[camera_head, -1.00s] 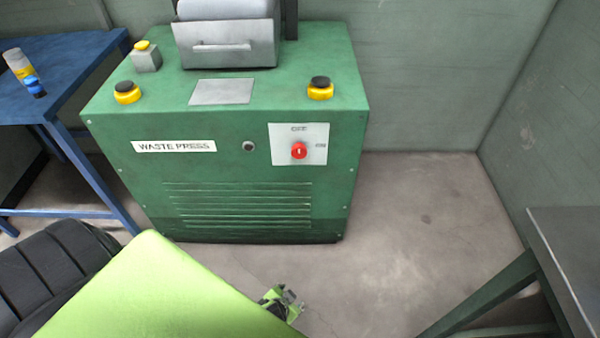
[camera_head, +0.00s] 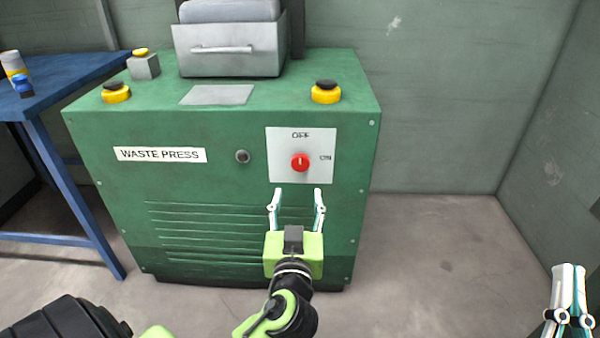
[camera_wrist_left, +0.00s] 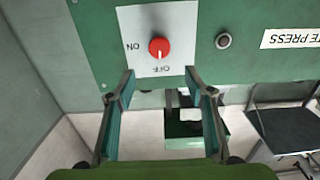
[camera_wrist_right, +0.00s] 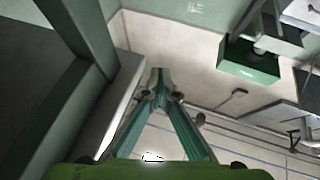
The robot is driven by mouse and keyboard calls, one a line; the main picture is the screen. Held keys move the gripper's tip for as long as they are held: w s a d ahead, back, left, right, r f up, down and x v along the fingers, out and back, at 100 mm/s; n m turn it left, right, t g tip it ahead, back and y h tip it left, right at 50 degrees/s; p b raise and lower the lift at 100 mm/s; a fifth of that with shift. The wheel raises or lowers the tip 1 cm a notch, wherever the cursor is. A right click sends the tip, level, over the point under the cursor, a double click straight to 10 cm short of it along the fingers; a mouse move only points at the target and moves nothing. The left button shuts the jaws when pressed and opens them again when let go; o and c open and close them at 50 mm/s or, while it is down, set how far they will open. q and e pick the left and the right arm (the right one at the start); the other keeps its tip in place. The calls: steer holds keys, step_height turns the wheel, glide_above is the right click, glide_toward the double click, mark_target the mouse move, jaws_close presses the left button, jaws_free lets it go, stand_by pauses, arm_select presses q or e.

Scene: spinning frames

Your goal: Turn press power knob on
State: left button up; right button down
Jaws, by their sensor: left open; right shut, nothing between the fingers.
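The red power knob (camera_head: 300,162) sits on a white plate (camera_head: 284,144) on the front of the green waste press (camera_head: 200,215). OFF is printed above the knob and ON to its right. The knob's pale mark appears upright, toward OFF. My left gripper (camera_head: 297,192) is open and empty, just below the knob in the head view. In the left wrist view, the knob (camera_wrist_left: 159,47) shows upside down beyond and between the open fingertips (camera_wrist_left: 160,75), apart from them. My right gripper (camera_head: 568,268) is shut and empty at the lower right, away from the press.
A keyhole-like round fitting (camera_head: 242,157) is left of the plate. Yellow-and-black buttons (camera_head: 326,92) stand on the press top. A blue table (camera_head: 60,85) is at the left. The floor (camera_head: 430,250) right of the press is clear.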

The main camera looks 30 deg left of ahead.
mark_target(300, 164)
arm_select(q)
steer(key=b+x, duration=0.1)
steer(key=x, duration=1)
steer(key=shift+w, duration=0.1)
steer(key=shift+w+a, duration=0.2)
steer(key=shift+w, duration=0.25)
arm_select(e)
steer(key=shift+s+d+r+t+y, duration=0.1)
steer(key=shift+s+r+t+y, duration=0.2)
steer(key=shift+s+r+t, duration=0.7)
steer(key=shift+s+d+r+t+y, duration=0.1)
steer(key=shift+s+r+t+y, duration=0.3)
steer(key=shift+s+r, duration=0.65)
steer(key=shift+w+r, duration=0.2)
steer(key=shift+w, duration=0.05)
arm_select(q)
steer(key=c, duration=1.1)
